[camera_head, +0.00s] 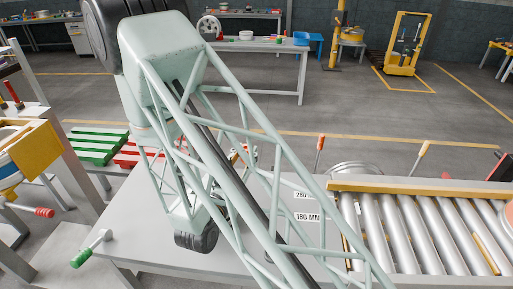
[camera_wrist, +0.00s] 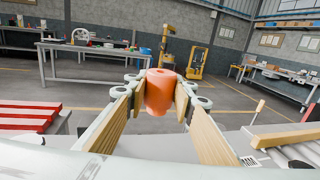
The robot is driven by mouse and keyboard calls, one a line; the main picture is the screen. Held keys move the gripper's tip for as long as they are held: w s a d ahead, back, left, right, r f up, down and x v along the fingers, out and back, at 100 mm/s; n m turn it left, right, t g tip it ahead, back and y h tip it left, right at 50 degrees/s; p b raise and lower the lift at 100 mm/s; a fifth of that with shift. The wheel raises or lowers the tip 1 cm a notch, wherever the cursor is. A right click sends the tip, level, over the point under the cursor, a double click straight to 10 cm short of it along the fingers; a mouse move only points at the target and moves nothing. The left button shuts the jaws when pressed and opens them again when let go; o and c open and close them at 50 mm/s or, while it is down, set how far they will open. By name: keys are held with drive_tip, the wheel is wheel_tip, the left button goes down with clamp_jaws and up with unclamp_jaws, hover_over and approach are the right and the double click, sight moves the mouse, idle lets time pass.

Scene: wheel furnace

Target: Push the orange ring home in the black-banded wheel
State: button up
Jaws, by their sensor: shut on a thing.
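The orange ring (camera_wrist: 160,94) is in the wrist view, a short smooth orange cylinder with a small hollow in its top. My gripper (camera_wrist: 161,100) is shut on it, with a wood-coloured finger pad on each side. The ring stands about upright between the fingertips. I cannot make out a black-banded wheel in either view. A metallic round thing (camera_head: 355,168) shows partly behind the roller conveyor, but I cannot tell what it is.
Green and red slatted pallets (camera_head: 98,146) stand behind. The floor beyond is open.

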drive_tip(key=s+a+f+b, duration=0.1)
drive_tip(key=s+a+f, duration=0.3)
drive_tip(key=s+a, duration=0.8)
drive_tip(key=shift+f, duration=0.2)
idle(0.5)
drive_tip(key=shift+f+b, duration=1.05)
drive_tip(key=shift+f, duration=0.4)
drive_tip(key=shift+f, duration=0.2)
idle(0.9)
drive_tip(key=shift+d+f+b, duration=0.1)
drive_tip(key=shift+f+b, duration=0.15)
drive_tip(key=shift+b, duration=0.05)
